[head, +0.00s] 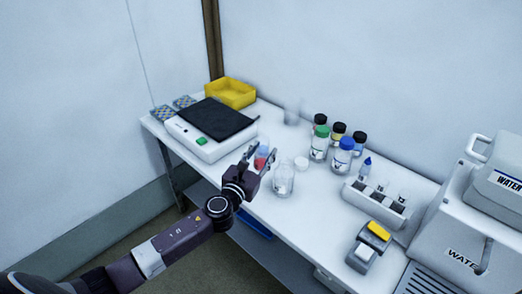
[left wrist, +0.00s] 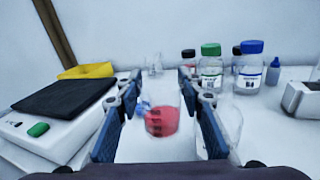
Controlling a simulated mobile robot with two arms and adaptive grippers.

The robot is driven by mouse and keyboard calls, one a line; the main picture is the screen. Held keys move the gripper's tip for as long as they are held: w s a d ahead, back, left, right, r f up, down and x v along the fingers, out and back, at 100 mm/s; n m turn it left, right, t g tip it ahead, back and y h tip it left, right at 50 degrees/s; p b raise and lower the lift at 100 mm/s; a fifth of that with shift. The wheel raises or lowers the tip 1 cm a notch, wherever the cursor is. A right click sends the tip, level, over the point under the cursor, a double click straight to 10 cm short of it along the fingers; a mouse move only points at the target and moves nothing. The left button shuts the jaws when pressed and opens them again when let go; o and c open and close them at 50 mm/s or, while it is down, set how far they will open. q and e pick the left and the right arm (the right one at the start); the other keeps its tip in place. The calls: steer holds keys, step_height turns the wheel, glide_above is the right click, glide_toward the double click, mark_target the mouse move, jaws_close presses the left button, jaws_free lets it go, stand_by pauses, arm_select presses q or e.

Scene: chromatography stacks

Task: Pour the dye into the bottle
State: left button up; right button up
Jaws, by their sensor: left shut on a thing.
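My left gripper (head: 260,158) is shut on a clear glass container of red dye (left wrist: 161,122), low over the table in front of the balance. The dye also shows as a red patch between the fingers in the head view (head: 262,162). The container looks about upright, with the red liquid in its lower part. A clear, open glass bottle (head: 284,182) stands upright just right of the gripper. In the left wrist view the bottle (left wrist: 228,126) is partly hidden by the right-hand finger. My right gripper is not in view.
A white cap (head: 301,163) lies behind the bottle. Several capped bottles stand farther back, including one with a green cap (head: 319,143) and one with a blue cap (head: 344,156). A balance with a black top (head: 218,120) is at left. A white holder (head: 375,207) is at right.

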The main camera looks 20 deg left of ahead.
arm_select(q)
steer(key=shift+w+d+r+m+p, duration=0.1)
steer(key=shift+d+r+m+p, duration=1.05)
steer(key=shift+p, duration=1)
steer(key=shift+r+m, duration=0.2)
steer(key=shift+m, duration=0.05)
steer(key=shift+f, duration=0.15)
steer(key=shift+d+p, duration=0.1)
steer(key=shift+p, duration=0.2)
steer(key=shift+d+r+m+g+p, duration=0.25)
steer(key=shift+d+m+p, duration=0.3)
steer(key=shift+p, duration=0.4)
